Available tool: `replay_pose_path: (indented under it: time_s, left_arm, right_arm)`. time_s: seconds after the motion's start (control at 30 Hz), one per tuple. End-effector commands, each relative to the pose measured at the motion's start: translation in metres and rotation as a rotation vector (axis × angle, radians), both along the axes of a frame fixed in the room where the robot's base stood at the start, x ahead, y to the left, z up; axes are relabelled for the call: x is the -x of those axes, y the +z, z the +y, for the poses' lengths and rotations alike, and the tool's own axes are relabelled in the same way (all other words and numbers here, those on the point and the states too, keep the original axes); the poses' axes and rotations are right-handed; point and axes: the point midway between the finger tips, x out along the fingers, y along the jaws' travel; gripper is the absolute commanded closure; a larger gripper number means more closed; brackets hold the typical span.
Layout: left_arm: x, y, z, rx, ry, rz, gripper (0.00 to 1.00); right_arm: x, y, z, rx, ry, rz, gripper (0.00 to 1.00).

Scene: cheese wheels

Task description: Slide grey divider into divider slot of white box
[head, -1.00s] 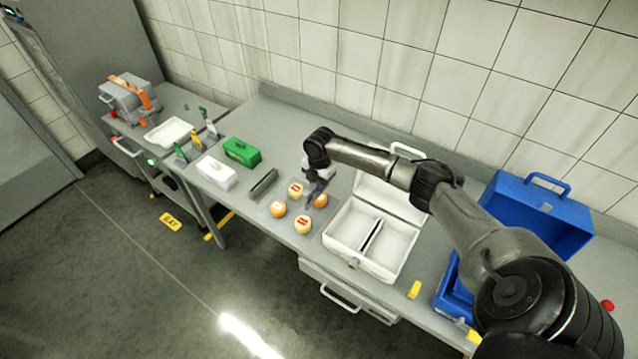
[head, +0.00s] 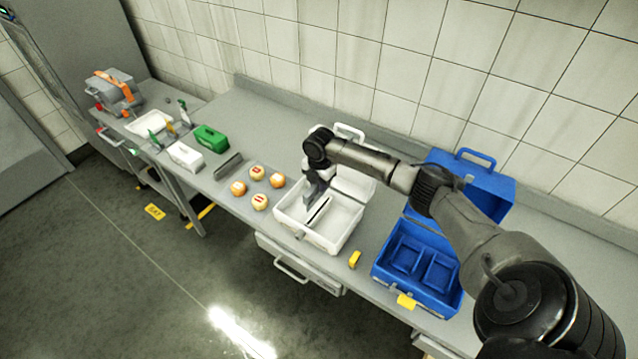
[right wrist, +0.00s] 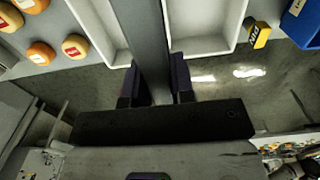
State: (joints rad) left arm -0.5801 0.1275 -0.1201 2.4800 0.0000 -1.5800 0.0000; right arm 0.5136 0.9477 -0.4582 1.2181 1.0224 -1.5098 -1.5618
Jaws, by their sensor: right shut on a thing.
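The white box (head: 341,238) stands open on the bench, its lid raised at the back. A dark slot (head: 319,209) runs along the middle between two compartments. My right gripper (head: 312,197) is over the left part of the box, close to the slot. In the right wrist view my right gripper (right wrist: 156,88) is shut on the grey divider (right wrist: 152,38), which points towards the white box (right wrist: 210,47) between its two compartments. The divider's lower edge is hidden, so I cannot tell whether it is in the slot. My left gripper is not in view.
Several cheese wheels (head: 259,201) lie left of the box. A grey holder (head: 228,166), a white case (head: 185,156) and a green case (head: 211,138) stand further left. A blue box (head: 408,262) stands open to the right, with a yellow block (head: 355,259) between the boxes.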

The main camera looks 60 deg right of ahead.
Motion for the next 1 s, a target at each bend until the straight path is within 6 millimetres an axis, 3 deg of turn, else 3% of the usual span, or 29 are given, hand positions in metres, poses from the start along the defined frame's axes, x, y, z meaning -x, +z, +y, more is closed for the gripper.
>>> replay_pose_path:
  time_s: [0.7, 1.0]
  left_arm:
    - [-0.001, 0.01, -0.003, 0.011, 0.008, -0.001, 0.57]
    - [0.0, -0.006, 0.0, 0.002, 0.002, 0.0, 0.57]
  right_arm:
    - [0.001, 0.002, 0.0, 0.001, -0.001, 0.005, 1.0]
    - [0.001, -0.023, 0.0, 0.0, 0.0, 0.006, 1.0]
